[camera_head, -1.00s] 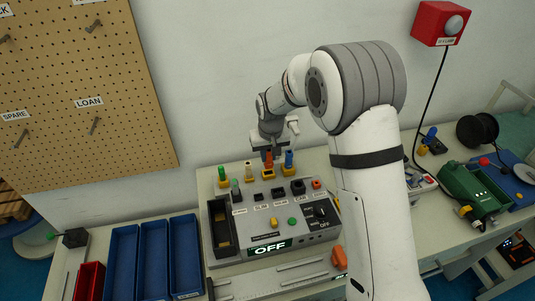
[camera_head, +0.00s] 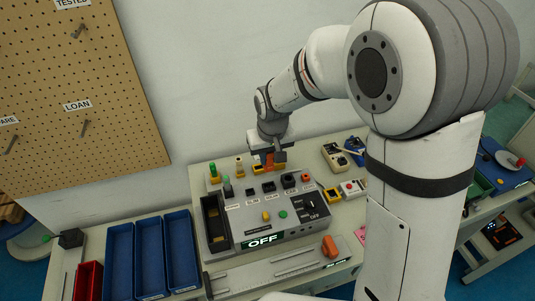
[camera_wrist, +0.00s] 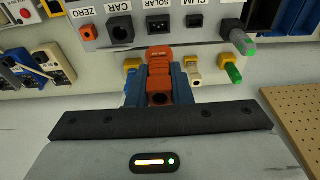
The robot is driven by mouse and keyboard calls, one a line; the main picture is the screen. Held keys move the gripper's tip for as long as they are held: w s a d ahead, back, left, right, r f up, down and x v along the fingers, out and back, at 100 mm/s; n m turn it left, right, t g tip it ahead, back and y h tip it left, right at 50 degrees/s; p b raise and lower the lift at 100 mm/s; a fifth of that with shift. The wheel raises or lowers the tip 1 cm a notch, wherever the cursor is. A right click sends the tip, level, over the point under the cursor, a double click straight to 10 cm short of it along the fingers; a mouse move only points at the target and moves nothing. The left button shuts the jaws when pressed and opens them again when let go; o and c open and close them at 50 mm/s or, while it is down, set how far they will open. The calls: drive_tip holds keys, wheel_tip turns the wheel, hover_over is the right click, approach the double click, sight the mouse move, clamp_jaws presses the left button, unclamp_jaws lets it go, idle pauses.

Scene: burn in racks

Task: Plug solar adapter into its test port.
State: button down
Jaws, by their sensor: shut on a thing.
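An orange adapter (camera_wrist: 158,62), which I take to be the solar adapter, is clasped between my gripper's blue fingers (camera_wrist: 159,84). In the head view my gripper (camera_head: 268,153) points down over the row of yellow holders behind the tester, with the orange adapter (camera_head: 268,161) below it. I cannot tell whether the adapter is clear of its holder. The test port labelled SOLAR (camera_wrist: 158,26) is dark and empty, in the top row of the wrist view, between CAR (camera_wrist: 120,27) and SLIM (camera_wrist: 195,19). It also shows in the head view (camera_head: 268,187).
Green (camera_head: 213,170) and cream (camera_head: 240,165) adapters stand left of my gripper in the head view. The tester's display (camera_head: 263,240) reads OFF.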

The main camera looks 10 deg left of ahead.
sight(269, 165)
drive_tip(key=shift+f, duration=0.1)
drive_tip(key=shift+f+b, duration=2.5)
drive_tip(key=shift+f, duration=0.35)
drive_tip(key=c, duration=1.8)
unclamp_jaws()
drive_tip(key=shift+c, duration=0.2)
clamp_jaws()
